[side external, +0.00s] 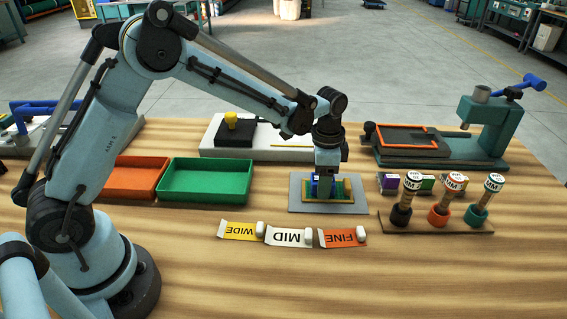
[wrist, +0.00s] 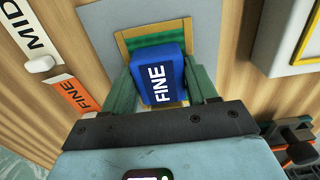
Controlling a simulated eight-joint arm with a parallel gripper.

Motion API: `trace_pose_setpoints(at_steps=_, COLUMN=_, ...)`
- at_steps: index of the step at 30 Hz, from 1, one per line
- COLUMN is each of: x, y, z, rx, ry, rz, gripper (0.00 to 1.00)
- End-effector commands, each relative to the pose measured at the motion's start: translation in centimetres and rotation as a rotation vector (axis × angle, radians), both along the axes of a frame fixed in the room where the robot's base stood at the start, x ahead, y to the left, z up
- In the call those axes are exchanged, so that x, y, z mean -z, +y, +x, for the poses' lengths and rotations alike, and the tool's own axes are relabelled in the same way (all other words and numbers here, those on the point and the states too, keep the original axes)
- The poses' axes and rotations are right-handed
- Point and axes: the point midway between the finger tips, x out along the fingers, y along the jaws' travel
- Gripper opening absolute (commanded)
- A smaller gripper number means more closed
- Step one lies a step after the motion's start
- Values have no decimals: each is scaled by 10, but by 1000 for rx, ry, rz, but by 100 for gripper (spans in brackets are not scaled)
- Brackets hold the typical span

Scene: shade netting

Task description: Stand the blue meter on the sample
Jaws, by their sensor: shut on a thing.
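The blue meter (wrist: 158,78) is a blue block with a dark label reading FINE. My gripper (wrist: 162,90) is shut on it, with a green-grey finger at each side. In the side view my gripper (side external: 327,187) points down over the sample, and the meter (side external: 314,187) shows only as bits of blue between the fingers. The sample is a green net in a tan frame (side external: 345,197) on a grey plate (side external: 296,196). The net also shows behind the meter in the wrist view (wrist: 150,47). I cannot tell whether the meter touches the net.
WIDE (side external: 240,231), MID (side external: 287,236) and FINE (side external: 342,238) cards lie in front, each with a white piece. Orange (side external: 137,177) and green (side external: 205,180) trays stand left. A rack of labelled handled tools (side external: 440,222) and a green press (side external: 487,125) stand right.

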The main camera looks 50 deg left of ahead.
Motion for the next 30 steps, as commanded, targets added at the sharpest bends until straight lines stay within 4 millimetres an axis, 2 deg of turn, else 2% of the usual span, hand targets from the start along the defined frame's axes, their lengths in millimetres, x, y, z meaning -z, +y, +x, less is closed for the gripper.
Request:
trace_pose_setpoints(at_steps=3, x=0, y=0, z=0, rx=0, ry=0, rz=0, gripper=23)
trace_pose_setpoints(at_steps=4, x=0, y=0, z=0, rx=0, ry=0, rz=0, gripper=62)
trace_pose_setpoints(at_steps=9, x=0, y=0, z=0, rx=0, ry=0, rz=0, gripper=87)
trace_pose_setpoints(at_steps=20, x=-4, y=0, z=0, rx=0, ry=0, rz=0, gripper=87)
trace_pose_setpoints(at_steps=23, x=-15, y=0, z=0, rx=0, ry=0, rz=0, gripper=87)
trace_pose_setpoints(at_steps=30, x=-62, y=0, z=0, rx=0, ry=0, rz=0, gripper=87)
